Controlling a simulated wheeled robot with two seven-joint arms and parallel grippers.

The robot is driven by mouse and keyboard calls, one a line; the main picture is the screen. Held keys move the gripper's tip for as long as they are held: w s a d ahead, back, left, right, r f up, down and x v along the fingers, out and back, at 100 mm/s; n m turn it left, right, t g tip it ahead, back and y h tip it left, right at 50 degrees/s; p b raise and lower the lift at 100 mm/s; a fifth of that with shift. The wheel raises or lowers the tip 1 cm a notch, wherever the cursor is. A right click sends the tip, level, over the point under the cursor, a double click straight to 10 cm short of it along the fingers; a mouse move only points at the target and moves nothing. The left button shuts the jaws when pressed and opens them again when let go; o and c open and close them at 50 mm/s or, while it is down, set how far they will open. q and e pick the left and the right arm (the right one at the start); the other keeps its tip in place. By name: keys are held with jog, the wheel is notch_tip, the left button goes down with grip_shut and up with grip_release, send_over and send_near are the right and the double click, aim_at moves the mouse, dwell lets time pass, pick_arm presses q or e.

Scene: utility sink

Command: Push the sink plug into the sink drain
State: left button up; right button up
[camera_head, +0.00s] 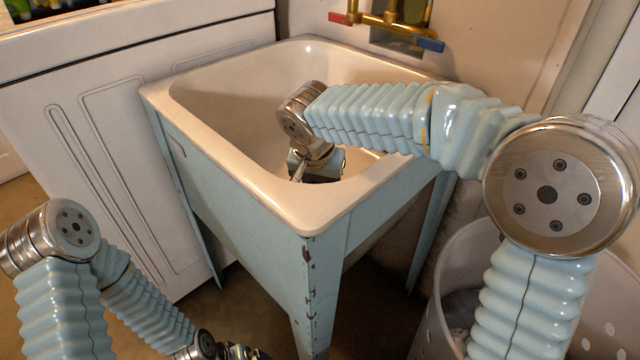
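The white utility sink (225,135) stands on a light blue metal frame in the middle of the head view. My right arm reaches over its right side, and my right gripper (316,168) is down inside the basin, low near the front wall. The wrist covers its fingers, so I cannot tell whether it is open or shut. The sink plug and the drain cannot be seen; the arm and the front rim hide part of the basin floor. My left gripper (243,352) is low in front of the sink, partly cut off by the bottom edge, its fingers unclear.
A brass faucet (385,22) with red and blue handles is on the back wall. A white cabinet (120,150) stands left of the sink. A perforated bin (452,285) stands at the lower right beside the sink's legs. The left part of the basin is clear.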

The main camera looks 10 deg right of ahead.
jog(key=shift+f, duration=0.15)
jog(key=shift+r+p, duration=0.3)
jog(key=shift+r, duration=0.2)
dwell(1.6)
jog(key=shift+f+b, duration=0.6)
jog(key=shift+b, duration=0.15)
jog(key=o, duration=1.1)
